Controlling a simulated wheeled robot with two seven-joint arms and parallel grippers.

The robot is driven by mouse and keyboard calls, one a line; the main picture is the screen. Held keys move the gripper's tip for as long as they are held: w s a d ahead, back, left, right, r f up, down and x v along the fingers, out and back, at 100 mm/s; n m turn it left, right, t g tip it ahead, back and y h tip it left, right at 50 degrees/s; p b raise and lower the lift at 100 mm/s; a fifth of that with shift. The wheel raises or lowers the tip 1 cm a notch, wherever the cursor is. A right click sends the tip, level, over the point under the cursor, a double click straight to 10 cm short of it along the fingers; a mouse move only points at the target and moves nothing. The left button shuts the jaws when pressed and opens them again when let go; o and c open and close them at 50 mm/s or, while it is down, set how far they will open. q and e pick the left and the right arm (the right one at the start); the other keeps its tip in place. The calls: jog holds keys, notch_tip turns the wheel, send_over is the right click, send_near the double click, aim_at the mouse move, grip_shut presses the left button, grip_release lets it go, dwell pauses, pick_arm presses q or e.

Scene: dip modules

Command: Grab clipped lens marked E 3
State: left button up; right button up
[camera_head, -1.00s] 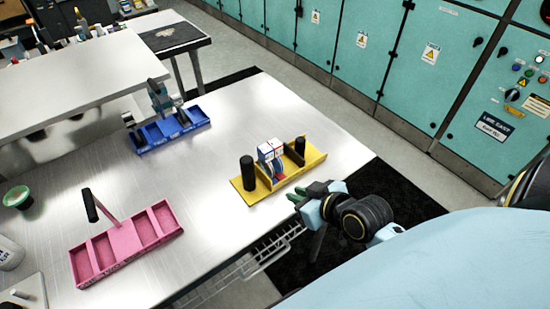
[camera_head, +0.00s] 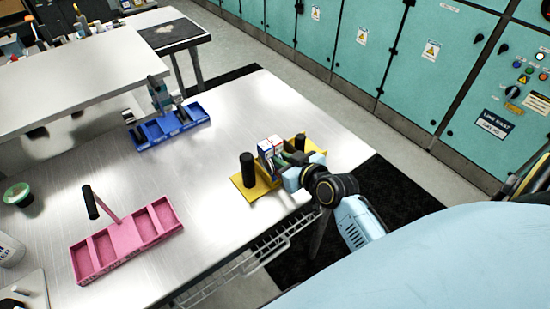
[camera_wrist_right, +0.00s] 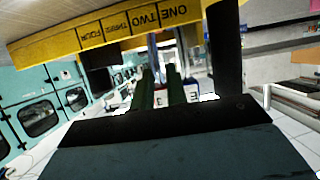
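The yellow holder (camera_head: 246,190) stands near the table's right edge with white clipped pieces standing in it, one blue-edged (camera_head: 265,148) and one red-edged (camera_head: 279,143). The "E 3" mark is too small to read in the head view. My right gripper (camera_head: 287,157) is at the holder's right side, its green fingers reaching in beside the white pieces. In the right wrist view its two dark green fingers (camera_wrist_right: 161,82) are apart, with part of a white piece (camera_wrist_right: 160,98) showing between them and a letter E on another white part (camera_wrist_right: 193,93). My left gripper is not in view.
Black posts (camera_head: 248,169) stand on the yellow holder close to my right gripper. A blue tray (camera_head: 150,146) and a pink tray (camera_head: 125,256) with a black-gripped handle (camera_head: 89,201) lie to the left. The table's middle is clear.

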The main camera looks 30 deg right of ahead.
jog(key=x, duration=0.4)
jog(key=shift+w+f, duration=0.1)
jog(key=shift+f, duration=0.1)
grip_shut()
jog(key=shift+d, duration=0.1)
